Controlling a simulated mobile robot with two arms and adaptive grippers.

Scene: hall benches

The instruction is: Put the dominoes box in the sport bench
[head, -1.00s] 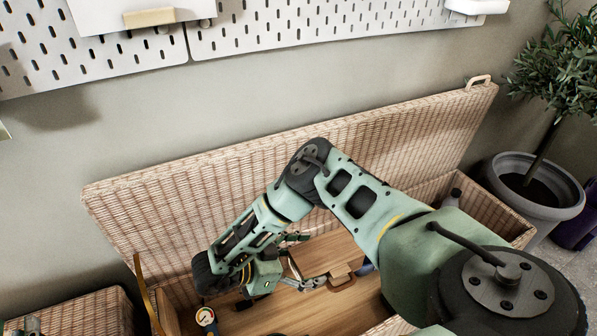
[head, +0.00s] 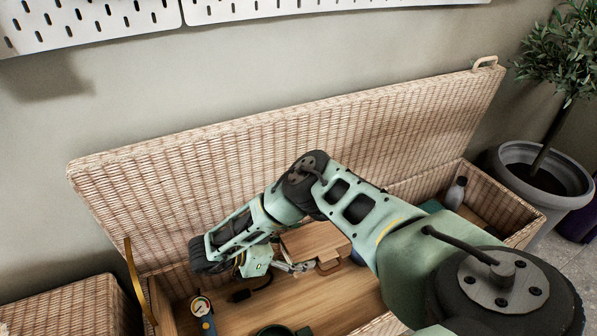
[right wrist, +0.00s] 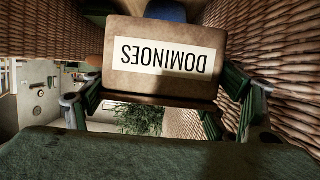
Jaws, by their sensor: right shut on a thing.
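The dominoes box (head: 308,240) is a flat light-brown wooden box with a small handle. In the right wrist view its white label reads DOMINOES (right wrist: 167,56), upside down. My right gripper (head: 292,266) is shut on the box, with a finger on either side of it in the right wrist view. The sport bench (head: 270,140) is a long wicker bench with its lid raised against the wall. The box is over the bench's open inside; whether it touches the wooden bottom is unclear. My left gripper is not in view.
A round gauge with a dark handle (head: 202,310) and a dark green round thing (head: 283,330) lie in the bench. A grey bottle (head: 456,193) stands at its right end. A potted tree (head: 545,165) is at the right, another wicker bench (head: 72,307) at lower left.

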